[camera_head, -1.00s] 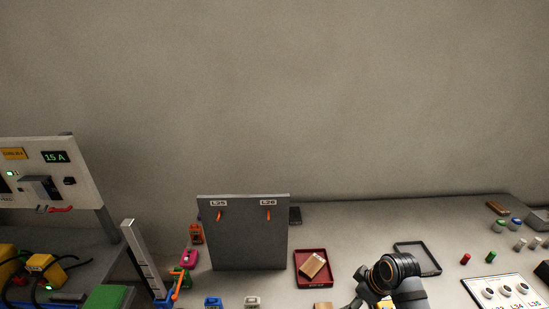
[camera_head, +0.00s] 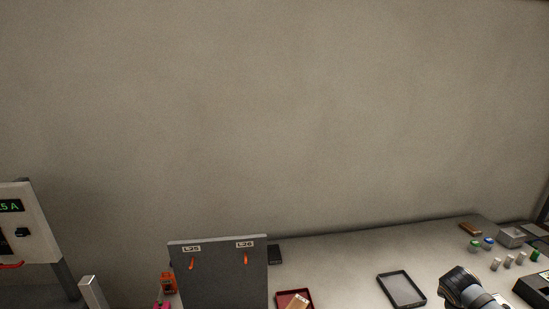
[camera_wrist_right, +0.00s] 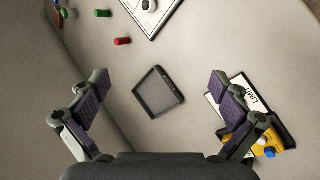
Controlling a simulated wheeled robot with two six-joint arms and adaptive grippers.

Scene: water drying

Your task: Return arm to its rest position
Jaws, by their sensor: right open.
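My right arm shows at the lower right of the head view, with its dark wrist (camera_head: 462,288) over the table; its fingers are below the frame edge there. In the right wrist view my right gripper (camera_wrist_right: 158,92) is open, its two fingers wide apart with nothing between the pads. A small dark-rimmed tray (camera_wrist_right: 158,92) lies on the table beyond the fingers; it also shows in the head view (camera_head: 402,291), left of my wrist. My left gripper is in neither view.
A grey upright panel (camera_head: 218,278) with two orange hooks stands left of centre. A red tray (camera_head: 281,297) holding a brown block is beside it. Small coloured caps (camera_head: 488,243) and a grey box (camera_head: 511,237) are at the right. A yellow object (camera_wrist_right: 268,138) lies near the right finger.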

